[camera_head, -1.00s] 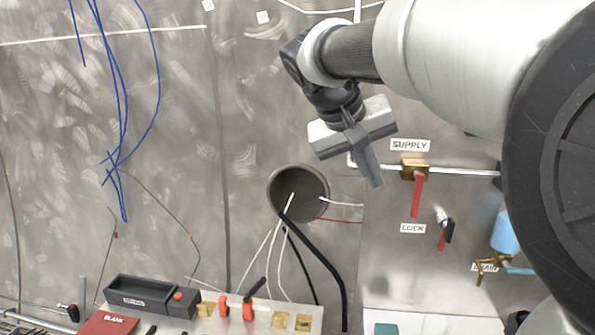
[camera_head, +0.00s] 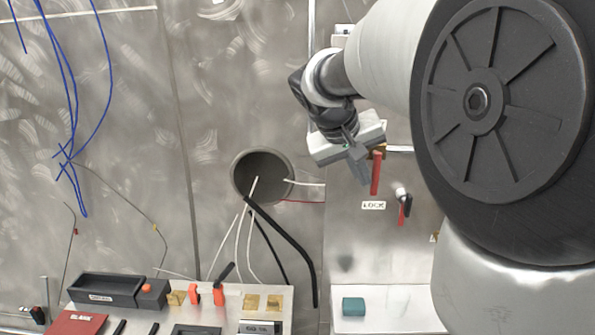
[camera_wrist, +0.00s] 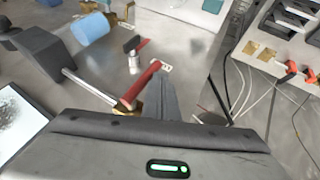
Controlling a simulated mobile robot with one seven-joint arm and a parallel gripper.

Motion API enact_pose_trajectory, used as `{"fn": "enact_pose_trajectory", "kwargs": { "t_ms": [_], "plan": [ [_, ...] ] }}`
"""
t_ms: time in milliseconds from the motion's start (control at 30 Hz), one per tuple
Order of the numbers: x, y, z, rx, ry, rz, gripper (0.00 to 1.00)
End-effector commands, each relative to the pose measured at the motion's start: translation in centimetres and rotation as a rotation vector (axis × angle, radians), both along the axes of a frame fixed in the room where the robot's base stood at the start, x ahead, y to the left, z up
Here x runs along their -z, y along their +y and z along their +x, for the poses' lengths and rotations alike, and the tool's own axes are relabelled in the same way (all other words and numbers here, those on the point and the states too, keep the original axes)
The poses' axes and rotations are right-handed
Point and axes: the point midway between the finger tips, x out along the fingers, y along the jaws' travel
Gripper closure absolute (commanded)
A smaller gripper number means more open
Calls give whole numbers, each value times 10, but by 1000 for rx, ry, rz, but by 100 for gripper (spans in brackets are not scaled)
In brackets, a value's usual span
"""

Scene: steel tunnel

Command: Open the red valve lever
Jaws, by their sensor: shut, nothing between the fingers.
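The red valve lever (camera_head: 376,174) hangs down from a brass valve body on a horizontal pipe (camera_head: 400,149), on the steel panel. In the wrist view the red lever (camera_wrist: 143,82) runs out from the brass body, which is partly hidden behind the gripper housing. My gripper (camera_head: 361,172) is shut and empty. Its fingers are just left of the lever in the head view and overlap the brass valve area. In the wrist view the closed fingers (camera_wrist: 164,97) lie right alongside the lever; I cannot tell whether they touch it.
A smaller red and black lever (camera_head: 405,206) is beside the LOCK label (camera_head: 374,205). A blue cylinder (camera_wrist: 91,29) and a brass valve (camera_wrist: 123,14) show in the wrist view. A round opening (camera_head: 262,176) with cables is left of the gripper. A shelf (camera_head: 390,308) is below.

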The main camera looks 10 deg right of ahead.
Motion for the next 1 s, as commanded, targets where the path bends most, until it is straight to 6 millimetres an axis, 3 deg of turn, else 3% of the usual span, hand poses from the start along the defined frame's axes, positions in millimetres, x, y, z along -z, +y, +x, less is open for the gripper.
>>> {"fn": "enact_pose_trajectory", "kwargs": {
  "t_ms": [733,1000],
  "plan": [
    [6,-3,-1,-1,31,-104,100],
    [13,-7,-2,-1,66,-230,100]
  ]
}}
